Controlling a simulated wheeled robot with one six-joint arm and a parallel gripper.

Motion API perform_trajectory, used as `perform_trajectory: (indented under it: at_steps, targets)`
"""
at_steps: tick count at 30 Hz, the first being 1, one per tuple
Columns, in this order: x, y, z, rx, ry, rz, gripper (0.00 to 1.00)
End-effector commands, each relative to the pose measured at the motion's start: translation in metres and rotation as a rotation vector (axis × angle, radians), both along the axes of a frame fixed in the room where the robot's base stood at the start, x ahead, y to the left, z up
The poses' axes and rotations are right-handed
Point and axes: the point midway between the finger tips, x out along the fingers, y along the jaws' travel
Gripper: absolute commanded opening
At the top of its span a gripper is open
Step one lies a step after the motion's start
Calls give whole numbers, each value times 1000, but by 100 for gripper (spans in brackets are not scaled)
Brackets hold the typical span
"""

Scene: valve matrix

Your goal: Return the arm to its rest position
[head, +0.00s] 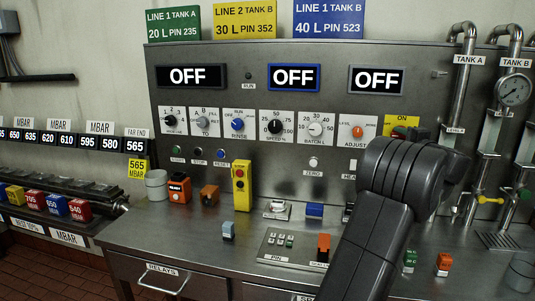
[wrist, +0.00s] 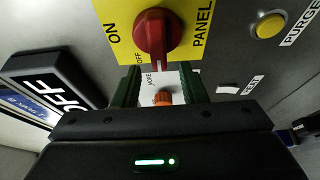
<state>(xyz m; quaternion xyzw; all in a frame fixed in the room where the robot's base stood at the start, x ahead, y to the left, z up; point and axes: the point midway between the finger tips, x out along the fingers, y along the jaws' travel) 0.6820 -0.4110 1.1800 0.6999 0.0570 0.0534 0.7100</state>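My arm reaches up from the bottom right of the head view to the steel panel (head: 240,110), with its wrist in front of the panel's right part. My gripper (wrist: 161,75) shows two green fingers in the wrist view, spread apart with nothing held between them. A red rotary knob (wrist: 156,35) on a yellow plate (wrist: 118,22) marked ON, OFF and PANEL lies just beyond the fingertips, apart from them as far as I can tell. In the head view my wrist partly hides the yellow plate (head: 402,121).
Three panel displays (head: 294,77) read OFF. An orange knob (head: 358,132) is left of my wrist. Pipes with a gauge (head: 514,90) stand right. The bench (head: 140,236) holds a yellow button box (head: 241,186), a blue block (head: 228,230) and an orange block (head: 323,246).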

Motion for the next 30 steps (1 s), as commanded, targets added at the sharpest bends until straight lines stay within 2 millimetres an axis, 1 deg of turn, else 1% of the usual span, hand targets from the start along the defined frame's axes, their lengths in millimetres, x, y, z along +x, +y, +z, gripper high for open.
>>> perform_trajectory:
  at_steps: [3,18,19,21,30]
  targets:
    - [-23,-4,-1,0,0,-4,38]
    - [-122,-20,0,-1,0,-4,38]
    - [-110,-16,0,0,1,3,38]
    - [-94,-13,0,0,1,6,38]
    - [-34,-4,0,-1,0,4,38]
